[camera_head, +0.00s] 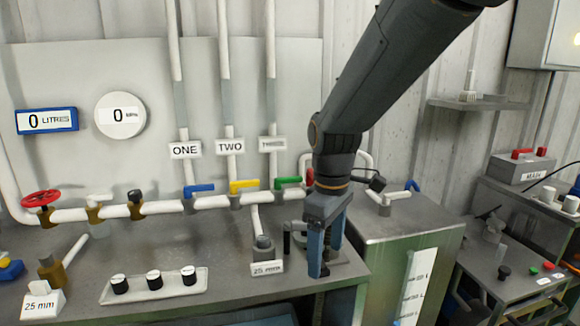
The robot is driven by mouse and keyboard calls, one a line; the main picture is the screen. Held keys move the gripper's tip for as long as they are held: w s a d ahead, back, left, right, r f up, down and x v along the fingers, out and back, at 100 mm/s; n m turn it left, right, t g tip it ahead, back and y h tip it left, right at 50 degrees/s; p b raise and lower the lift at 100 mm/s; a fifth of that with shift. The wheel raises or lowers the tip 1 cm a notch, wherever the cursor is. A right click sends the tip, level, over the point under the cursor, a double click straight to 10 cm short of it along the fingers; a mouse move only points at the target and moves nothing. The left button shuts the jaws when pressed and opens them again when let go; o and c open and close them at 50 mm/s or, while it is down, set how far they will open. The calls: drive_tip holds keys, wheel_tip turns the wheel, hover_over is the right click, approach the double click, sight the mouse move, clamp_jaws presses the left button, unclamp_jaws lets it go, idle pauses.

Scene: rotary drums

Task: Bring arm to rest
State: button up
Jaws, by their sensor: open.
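My gripper (326,268) hangs from my dark arm, which reaches in from the top right. Its blue fingers point down in front of the workbench's right end, next to the "25 mm" fitting (264,250). I see nothing held between the fingers. It is open. The gripper hides part of the bench's right corner and the pipe's right end.
A metal tank (385,240) stands close right.

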drive_tip(key=s+d+f+m+t+b, duration=0.1)
drive_tip(key=s+d+f+m, duration=0.8)
drive_tip(key=d+m, duration=0.2)
drive_tip(key=shift+s+d+f, duration=0.15)
drive_tip(key=shift+d, duration=0.15)
